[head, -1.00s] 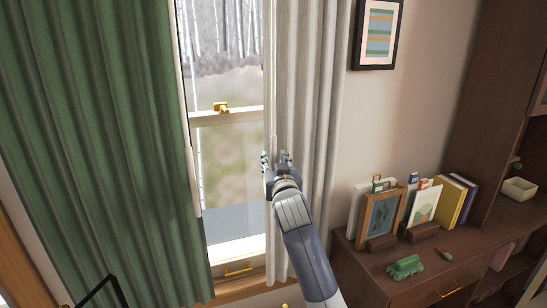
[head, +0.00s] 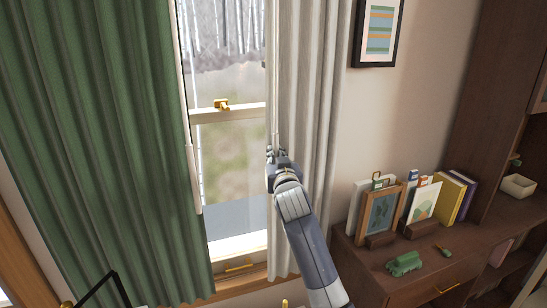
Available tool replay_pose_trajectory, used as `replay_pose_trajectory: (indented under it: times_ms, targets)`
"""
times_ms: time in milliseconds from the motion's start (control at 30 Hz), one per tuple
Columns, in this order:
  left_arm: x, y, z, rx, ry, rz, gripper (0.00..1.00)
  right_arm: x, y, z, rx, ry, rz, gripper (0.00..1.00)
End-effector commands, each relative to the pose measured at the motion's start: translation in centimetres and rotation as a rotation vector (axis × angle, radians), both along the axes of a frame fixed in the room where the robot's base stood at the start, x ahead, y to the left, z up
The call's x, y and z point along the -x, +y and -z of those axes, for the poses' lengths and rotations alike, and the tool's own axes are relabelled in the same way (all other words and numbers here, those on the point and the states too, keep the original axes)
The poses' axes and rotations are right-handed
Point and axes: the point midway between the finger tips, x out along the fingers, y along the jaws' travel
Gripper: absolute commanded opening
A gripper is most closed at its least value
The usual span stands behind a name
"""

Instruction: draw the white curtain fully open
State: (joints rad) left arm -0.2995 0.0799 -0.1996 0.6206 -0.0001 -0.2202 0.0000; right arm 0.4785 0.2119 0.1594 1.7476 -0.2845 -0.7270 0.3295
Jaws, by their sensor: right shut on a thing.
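The white curtain (head: 308,90) hangs in folds at the right side of the window (head: 228,150), gathered into a fairly narrow band. Its left edge runs down the right part of the glass. My right gripper (head: 276,153) is at that left edge, about halfway up the curtain, shut on it. The fingertips are small in the picture and partly hidden by the wrist. My left gripper is not in view.
A green curtain (head: 85,140) covers the left side of the window. A framed striped picture (head: 379,30) hangs on the wall.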

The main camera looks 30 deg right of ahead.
Motion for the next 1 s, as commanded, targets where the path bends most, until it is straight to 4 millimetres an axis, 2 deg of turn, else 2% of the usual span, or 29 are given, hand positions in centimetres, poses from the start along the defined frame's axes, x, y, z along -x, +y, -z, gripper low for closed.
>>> replay_pose_trajectory:
  times_ms: [200,400,533,800,833,900,1000]
  targets:
    - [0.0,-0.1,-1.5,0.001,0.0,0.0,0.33,1.4,-5.7,-0.2,0.005,0.007,0.008,0.0]
    - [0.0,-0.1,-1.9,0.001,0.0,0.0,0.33,2.3,-9.6,0.0,0.003,0.006,0.006,0.0]
    - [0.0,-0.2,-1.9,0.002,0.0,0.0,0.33,2.5,-10.4,0.1,0.001,0.005,0.005,0.0]
    - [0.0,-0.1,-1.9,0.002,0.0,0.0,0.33,2.6,-10.4,0.2,0.001,0.006,0.006,0.0]
    - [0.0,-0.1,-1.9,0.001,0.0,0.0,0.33,2.6,-10.4,0.2,0.001,0.006,0.006,0.15]
    - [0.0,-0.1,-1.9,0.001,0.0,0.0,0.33,2.6,-10.4,0.2,0.001,0.006,0.006,0.31]
    - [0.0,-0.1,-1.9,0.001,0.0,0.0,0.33,2.5,-10.4,0.1,0.001,0.004,0.005,0.32]
